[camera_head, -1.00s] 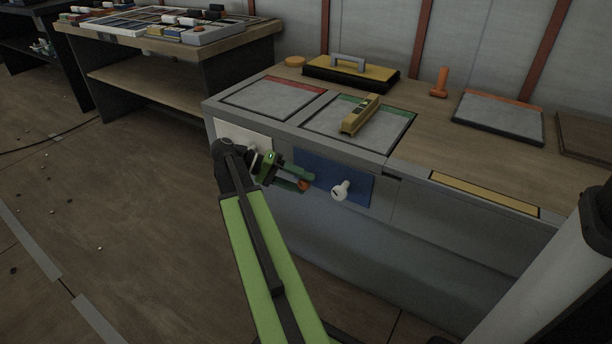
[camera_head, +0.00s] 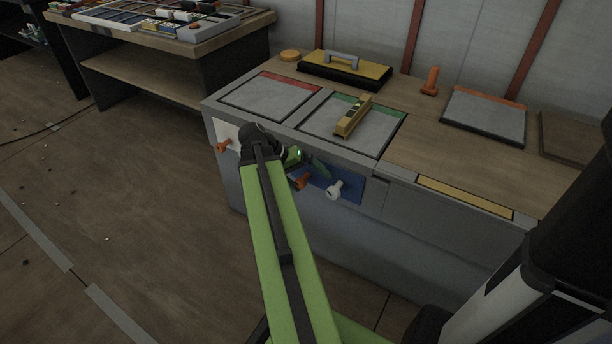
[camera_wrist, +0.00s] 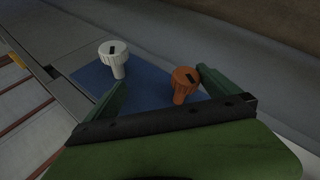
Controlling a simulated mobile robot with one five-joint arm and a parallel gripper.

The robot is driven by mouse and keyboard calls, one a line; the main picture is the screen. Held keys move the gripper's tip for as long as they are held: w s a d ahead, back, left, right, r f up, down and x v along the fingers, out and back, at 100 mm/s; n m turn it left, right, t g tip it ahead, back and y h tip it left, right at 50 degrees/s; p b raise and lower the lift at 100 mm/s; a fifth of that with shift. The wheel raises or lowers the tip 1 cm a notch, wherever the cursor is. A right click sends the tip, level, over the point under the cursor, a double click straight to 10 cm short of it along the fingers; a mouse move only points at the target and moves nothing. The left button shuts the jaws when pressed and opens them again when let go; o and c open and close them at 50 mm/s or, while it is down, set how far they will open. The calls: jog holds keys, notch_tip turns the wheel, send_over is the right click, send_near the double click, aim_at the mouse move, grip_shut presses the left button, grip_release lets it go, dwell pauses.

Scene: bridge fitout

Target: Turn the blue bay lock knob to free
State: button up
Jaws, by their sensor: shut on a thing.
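The blue panel (camera_head: 350,190) is on the front of the grey bench, below the green-edged bay. It carries an orange knob (camera_head: 303,181) on its left and a white knob (camera_head: 335,190) on its right. My gripper (camera_head: 312,168) is at the orange knob, partly hidden behind my arm. In the wrist view the orange knob (camera_wrist: 184,82) lies between my green fingers (camera_wrist: 162,82), close against the right one, and I am shut on it. The white knob (camera_wrist: 112,56) stands apart, beyond the left finger. Each knob has a dark mark on its face.
A white panel (camera_head: 222,130) with another orange knob (camera_head: 224,146) is to the left. On the bench are a brass-coloured bar (camera_head: 352,118), a yellow-topped case (camera_head: 345,70) and an orange upright handle (camera_head: 430,82). The floor at left is open.

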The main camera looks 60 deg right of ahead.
jog(key=shift+s+a+r, duration=0.15)
jog(key=shift+s+r, duration=0.15)
jog(key=shift+r, duration=0.1)
jog(key=shift+w+a+r+p, duration=0.2)
jog(key=shift+w+r+p, duration=0.15)
jog(key=shift+w, duration=0.25)
jog(key=shift+c, duration=0.5)
jog(key=shift+w+a+r, duration=0.2)
jog(key=shift+w+a, duration=0.05)
jog(key=shift+w, duration=0.4)
jog(key=shift+c, duration=0.8)
jog(key=w+a+r+p, duration=0.3)
jog(key=w, duration=0.4)
jog(key=w+a+r+p, duration=0.3)
jog(key=w, duration=0.5)
jog(key=shift+a, duration=0.25)
